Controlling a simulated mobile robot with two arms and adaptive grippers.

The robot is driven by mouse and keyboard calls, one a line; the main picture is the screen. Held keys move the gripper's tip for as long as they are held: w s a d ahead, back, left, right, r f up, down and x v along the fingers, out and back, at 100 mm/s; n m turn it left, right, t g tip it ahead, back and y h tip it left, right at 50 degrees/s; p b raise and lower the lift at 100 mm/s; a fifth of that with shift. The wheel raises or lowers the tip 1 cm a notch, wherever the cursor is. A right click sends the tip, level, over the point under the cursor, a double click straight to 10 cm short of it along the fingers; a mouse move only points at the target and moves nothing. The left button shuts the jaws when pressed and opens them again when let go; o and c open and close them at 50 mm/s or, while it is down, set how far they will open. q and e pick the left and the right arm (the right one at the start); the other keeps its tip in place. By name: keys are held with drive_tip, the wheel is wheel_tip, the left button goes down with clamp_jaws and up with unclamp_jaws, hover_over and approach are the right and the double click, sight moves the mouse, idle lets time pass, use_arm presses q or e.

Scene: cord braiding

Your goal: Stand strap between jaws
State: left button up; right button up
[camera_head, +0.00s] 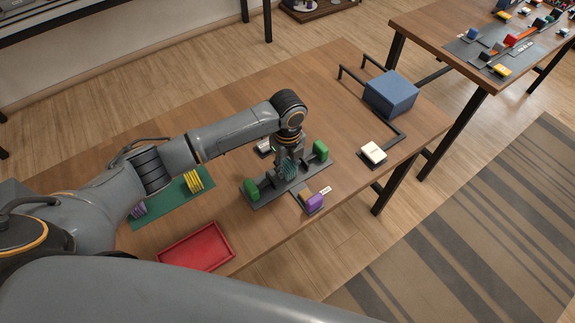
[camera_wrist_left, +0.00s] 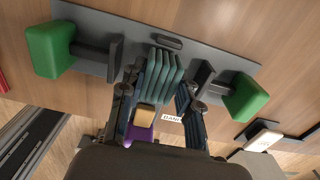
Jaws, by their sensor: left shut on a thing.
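The teal strap (camera_wrist_left: 163,75), a ribbed bundle of several strands, stands between the two jaws of a grey clamp fixture (camera_head: 250,196). In the left wrist view the dark jaw plates (camera_wrist_left: 115,58) stand on either side of it, with gaps visible; a green knob (camera_wrist_left: 50,50) sits at the left end and another (camera_wrist_left: 246,98) at the right. My left gripper (camera_head: 287,160) reaches down over the fixture's middle and is shut on the strap, which also shows in the head view (camera_head: 288,169). The strap's lower contact is hard to see. My right gripper is not in view.
A purple and tan block (camera_head: 314,201) with a label sits at the fixture's front. A red tray (camera_head: 196,248) and a green mat (camera_head: 165,208) with yellow and purple bundles lie left. A blue box (camera_head: 390,94) and white block (camera_head: 373,152) are right.

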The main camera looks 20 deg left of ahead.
sight(288, 165)
use_arm(q)
drive_tip(key=shift+f, duration=0.35)
drive_tip(key=shift+f, duration=0.1)
drive_tip(key=o, duration=1.2)
drive_tip(key=shift+c, duration=0.2)
wheel_tip(288, 165, up, 12)
drive_tip(key=b, duration=0.1)
